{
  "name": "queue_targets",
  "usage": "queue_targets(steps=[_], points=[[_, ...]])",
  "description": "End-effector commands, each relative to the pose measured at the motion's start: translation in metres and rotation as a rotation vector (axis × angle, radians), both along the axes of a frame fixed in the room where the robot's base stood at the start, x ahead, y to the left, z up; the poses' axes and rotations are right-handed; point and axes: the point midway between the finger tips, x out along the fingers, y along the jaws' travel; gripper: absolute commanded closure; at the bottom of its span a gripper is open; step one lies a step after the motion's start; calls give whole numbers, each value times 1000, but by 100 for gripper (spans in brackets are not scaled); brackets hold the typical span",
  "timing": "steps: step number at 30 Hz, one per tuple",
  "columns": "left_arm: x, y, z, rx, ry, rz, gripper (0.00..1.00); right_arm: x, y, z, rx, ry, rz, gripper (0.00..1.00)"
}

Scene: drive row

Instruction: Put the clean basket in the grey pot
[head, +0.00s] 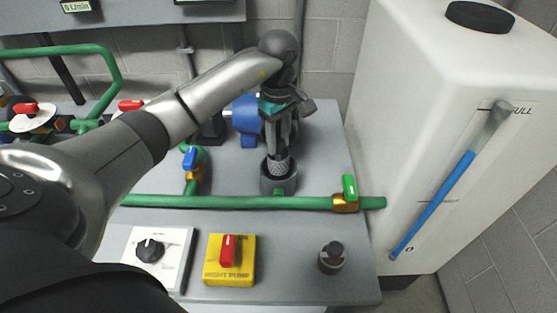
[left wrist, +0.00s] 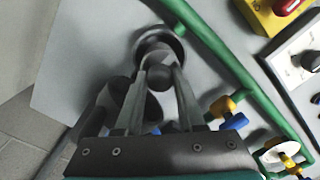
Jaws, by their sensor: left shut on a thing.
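My left gripper (head: 280,146) points straight down and is shut on the clean basket (head: 280,166), a grey mesh cylinder. The basket is upright over the mouth of the grey pot (head: 279,187), which stands behind the green pipe. Its lower end overlaps the pot's opening; how deep it sits inside is hidden. In the left wrist view the gripper fingers (left wrist: 160,82) close on the top of the basket, and the pot (left wrist: 176,46) shows as a dark ring around its far end. My right gripper is not in view.
The green pipe (head: 240,202) with a green-handled valve (head: 349,188) runs in front of the pot. A blue pump (head: 245,118) stands behind. A dark round lid-like piece (head: 331,260) and a yellow switch box (head: 230,274) are at the front. A white tank (head: 415,110) bounds the right.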

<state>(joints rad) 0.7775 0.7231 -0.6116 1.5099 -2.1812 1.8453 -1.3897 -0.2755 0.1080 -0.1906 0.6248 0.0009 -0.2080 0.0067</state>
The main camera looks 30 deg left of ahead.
Motion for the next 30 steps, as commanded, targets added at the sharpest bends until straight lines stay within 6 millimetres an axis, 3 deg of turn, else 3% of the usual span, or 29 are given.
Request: queue_targets(steps=[8,15,27,28,30], points=[[0,0,-23,-1,0,0,100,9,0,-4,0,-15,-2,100],[0,-1,-57,-2,0,0,100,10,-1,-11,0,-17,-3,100],[1,0,-61,1,-2,-1,100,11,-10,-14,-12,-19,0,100],[0,0,-60,0,-2,-1,59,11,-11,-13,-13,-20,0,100],[0,0,-60,0,-2,-1,51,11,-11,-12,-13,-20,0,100]])
